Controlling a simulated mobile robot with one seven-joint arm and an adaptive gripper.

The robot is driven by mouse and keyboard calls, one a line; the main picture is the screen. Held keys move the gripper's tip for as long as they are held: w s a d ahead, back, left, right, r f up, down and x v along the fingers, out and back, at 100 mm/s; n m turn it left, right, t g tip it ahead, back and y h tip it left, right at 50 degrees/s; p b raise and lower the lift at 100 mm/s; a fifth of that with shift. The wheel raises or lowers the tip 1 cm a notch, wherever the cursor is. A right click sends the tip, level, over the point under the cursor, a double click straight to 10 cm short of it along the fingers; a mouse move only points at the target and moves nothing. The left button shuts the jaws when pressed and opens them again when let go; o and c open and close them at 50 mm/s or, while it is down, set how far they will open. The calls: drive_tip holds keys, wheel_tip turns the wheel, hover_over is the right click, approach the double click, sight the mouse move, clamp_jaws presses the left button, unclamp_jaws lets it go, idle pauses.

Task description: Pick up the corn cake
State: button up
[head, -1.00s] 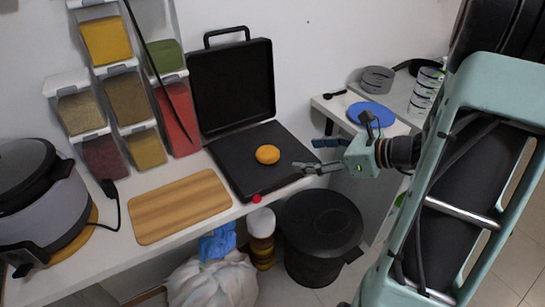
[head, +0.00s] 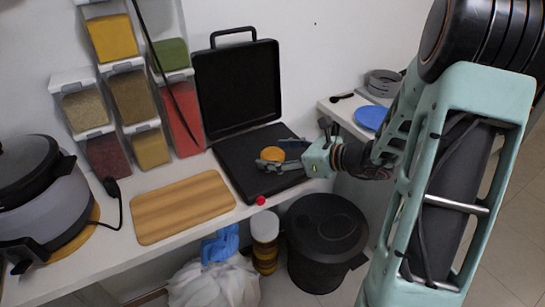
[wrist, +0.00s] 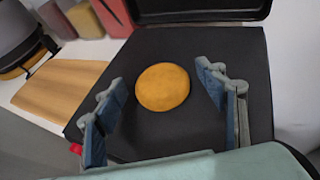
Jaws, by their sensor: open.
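The corn cake (head: 273,154) is a round orange-yellow disc lying on the black lower plate of the open griddle (head: 239,156). My gripper (head: 278,153) reaches in from the right, low over the plate, with a finger partly in front of the cake in the head view. In the wrist view the cake (wrist: 162,87) lies between and slightly beyond the two open fingertips (wrist: 160,82), with dark plate visible on both sides of it. The fingers look apart from the cake.
The griddle's raised lid (head: 236,88) stands behind the plate. A wooden board (head: 182,206) lies to the left, with spice dispensers (head: 128,97) behind it and a cooker (head: 30,185) at far left. A black bin (head: 326,240) stands below the counter's front edge.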

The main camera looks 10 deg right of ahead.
drive_tip(key=shift+w, duration=0.1)
drive_tip(key=shift+c, duration=0.2)
drive_tip(key=c, duration=1.4)
